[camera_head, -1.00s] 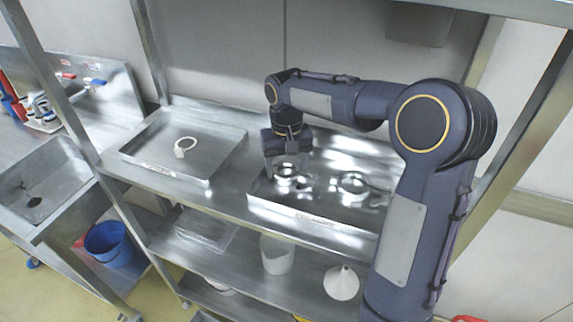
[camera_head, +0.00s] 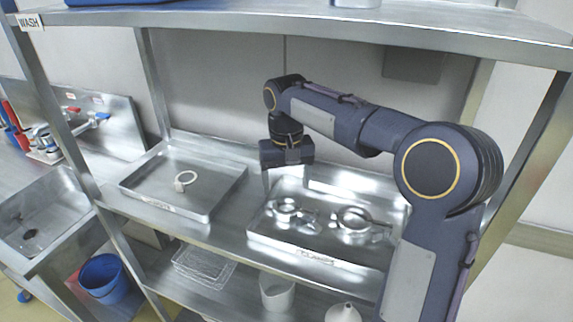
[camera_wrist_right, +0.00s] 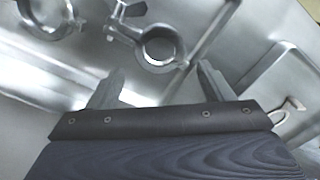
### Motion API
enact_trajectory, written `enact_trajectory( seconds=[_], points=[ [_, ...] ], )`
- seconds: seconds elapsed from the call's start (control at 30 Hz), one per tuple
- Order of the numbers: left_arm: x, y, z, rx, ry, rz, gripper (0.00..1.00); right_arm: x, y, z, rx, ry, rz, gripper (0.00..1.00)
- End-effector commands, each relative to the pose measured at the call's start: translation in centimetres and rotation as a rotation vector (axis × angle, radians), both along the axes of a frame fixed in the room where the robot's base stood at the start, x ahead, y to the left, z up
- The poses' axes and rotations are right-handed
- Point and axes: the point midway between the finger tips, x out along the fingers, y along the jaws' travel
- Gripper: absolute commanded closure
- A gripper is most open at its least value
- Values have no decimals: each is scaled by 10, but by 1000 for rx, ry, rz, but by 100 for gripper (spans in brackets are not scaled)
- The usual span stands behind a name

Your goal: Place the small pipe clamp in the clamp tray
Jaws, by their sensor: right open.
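The small pipe clamp (camera_head: 284,207), a shiny metal ring with a screw at its side, lies in the clamp tray (camera_head: 290,254). In the right wrist view the clamp (camera_wrist_right: 160,45) lies beyond the fingertips, with clear space around its ring. My right gripper (camera_head: 286,187) is open and empty above the clamp, pointing down, its fingers apart from it. The open fingers also show in the right wrist view (camera_wrist_right: 159,72). A larger pipe clamp (camera_head: 358,219) lies in the same tray, to the right. My left gripper is not in view.
An upper shelf (camera_head: 430,27) runs above my arm, and metal posts frame the rack. Lower shelf holds a clear container (camera_head: 203,266) and a white cup (camera_head: 277,292).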

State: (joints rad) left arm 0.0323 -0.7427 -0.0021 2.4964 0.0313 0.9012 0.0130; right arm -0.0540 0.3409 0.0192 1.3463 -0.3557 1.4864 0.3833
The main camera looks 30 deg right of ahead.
Motion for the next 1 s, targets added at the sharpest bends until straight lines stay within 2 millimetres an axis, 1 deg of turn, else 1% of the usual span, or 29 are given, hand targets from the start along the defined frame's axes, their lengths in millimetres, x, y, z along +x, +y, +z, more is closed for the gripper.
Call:
enact_trajectory(
  seconds=[0.03, 0.1, 0.2, 0.33, 0.5, 1.0],
  points=[
    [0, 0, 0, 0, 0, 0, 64, 1, 0, 12, 0, -5, 0, 26],
    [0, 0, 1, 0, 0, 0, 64, 1, 0, 25, 0, -4, 1, 26],
    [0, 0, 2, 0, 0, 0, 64, 1, 0, 41, -1, -2, 1, 26],
    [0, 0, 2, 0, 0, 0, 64, 1, 0, 52, -1, 0, 1, 26],
    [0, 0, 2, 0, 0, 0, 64, 0, 0, 56, -1, 1, 1, 26],
    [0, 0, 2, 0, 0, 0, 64, 0, 0, 56, -1, 1, 0, 26]
  ],
)
